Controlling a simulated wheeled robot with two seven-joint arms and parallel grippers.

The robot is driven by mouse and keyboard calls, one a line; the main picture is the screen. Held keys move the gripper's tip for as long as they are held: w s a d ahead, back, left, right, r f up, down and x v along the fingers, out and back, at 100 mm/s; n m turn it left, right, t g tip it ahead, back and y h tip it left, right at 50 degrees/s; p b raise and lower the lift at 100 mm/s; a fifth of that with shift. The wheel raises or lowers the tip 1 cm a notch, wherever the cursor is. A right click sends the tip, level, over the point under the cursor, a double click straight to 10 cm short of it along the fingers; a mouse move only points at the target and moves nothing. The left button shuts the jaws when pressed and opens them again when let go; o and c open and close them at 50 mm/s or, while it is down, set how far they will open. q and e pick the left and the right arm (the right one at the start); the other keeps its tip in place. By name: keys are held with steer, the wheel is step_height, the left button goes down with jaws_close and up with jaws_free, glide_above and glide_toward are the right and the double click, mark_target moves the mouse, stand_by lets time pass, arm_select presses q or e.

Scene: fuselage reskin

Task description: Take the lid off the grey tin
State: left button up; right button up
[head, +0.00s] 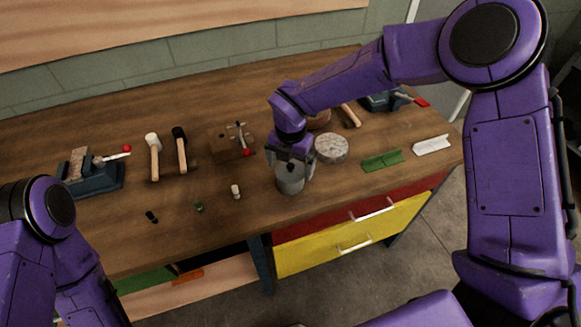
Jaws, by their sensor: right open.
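The grey tin (290,185) stands upright on the wooden workbench near its front edge. My right gripper (292,170) points down over the tin from above, with its fingers apart on either side of the tin's top. It is open. The lid on the tin's top is partly hidden by the gripper, and I cannot tell whether the fingers touch it. My left arm is at the lower left, and its gripper is out of the picture.
Close right of the tin is a round, mottled disc (331,148). Green (382,161) and white (432,145) angled pieces lie further right. Small cylinders, including a white one (236,191), stand to the left. Two mallets (154,155) and a vise (90,175) are further left.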

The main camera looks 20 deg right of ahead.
steer(key=c, duration=0.8)
